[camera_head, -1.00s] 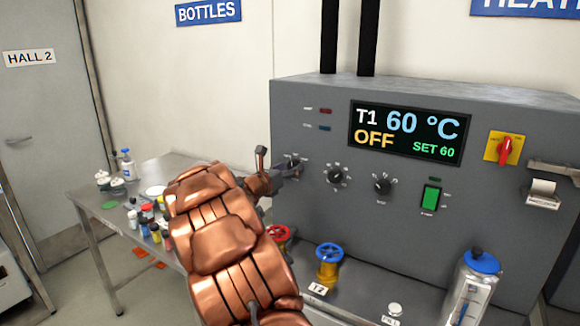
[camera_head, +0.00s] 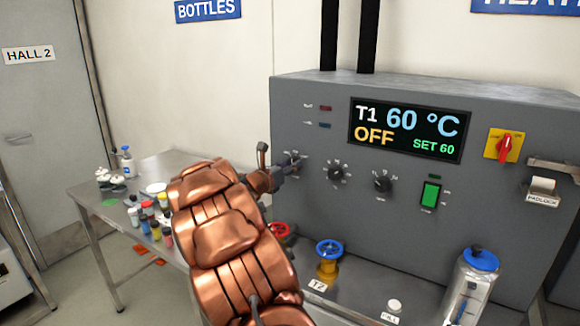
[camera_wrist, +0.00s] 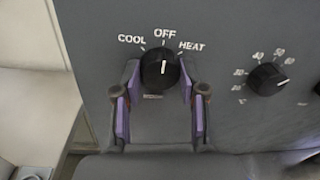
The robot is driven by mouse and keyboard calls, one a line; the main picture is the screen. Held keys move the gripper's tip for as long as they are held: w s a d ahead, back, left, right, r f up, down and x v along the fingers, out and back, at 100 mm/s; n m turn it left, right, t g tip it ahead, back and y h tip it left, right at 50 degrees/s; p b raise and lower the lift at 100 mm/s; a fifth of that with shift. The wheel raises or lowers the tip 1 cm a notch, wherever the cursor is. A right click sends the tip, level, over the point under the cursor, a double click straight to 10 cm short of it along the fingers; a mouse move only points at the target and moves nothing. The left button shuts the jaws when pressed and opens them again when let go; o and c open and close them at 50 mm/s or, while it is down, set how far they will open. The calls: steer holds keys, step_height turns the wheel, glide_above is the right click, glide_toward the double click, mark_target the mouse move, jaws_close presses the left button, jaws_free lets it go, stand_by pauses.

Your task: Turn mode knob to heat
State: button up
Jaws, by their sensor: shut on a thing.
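The mode knob (camera_wrist: 160,69) is a round black knob with a white pointer line, seen in the wrist view below the labels COOL, OFF and HEAT. Its pointer stands upright toward OFF. My gripper (camera_wrist: 160,88) has one purple-padded finger on each side of the knob and is shut on it. The display (camera_head: 405,130) reads T1 60 °C, OFF, SET 60.
Two more black knobs (camera_head: 336,173) (camera_head: 382,184) sit to the right, then a green switch (camera_head: 430,195) and a red rotary switch (camera_head: 504,148). Below are a blue valve wheel (camera_head: 329,250) and a blue-capped vessel (camera_head: 474,285). Bottles crowd the left table (camera_head: 110,192).

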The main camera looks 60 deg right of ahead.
steer(key=shift+b, duration=0.5)
steer(key=m+b, duration=0.4)
steer(key=b, duration=0.2)
steer(key=m+b, duration=0.5)
steer(key=b, duration=0.1)
steer(key=shift+r+m+t+y, duration=0.1)
steer(key=shift+m+t+y, duration=0.2)
steer(key=o, duration=1.1)
steer(key=shift+o, duration=0.2)
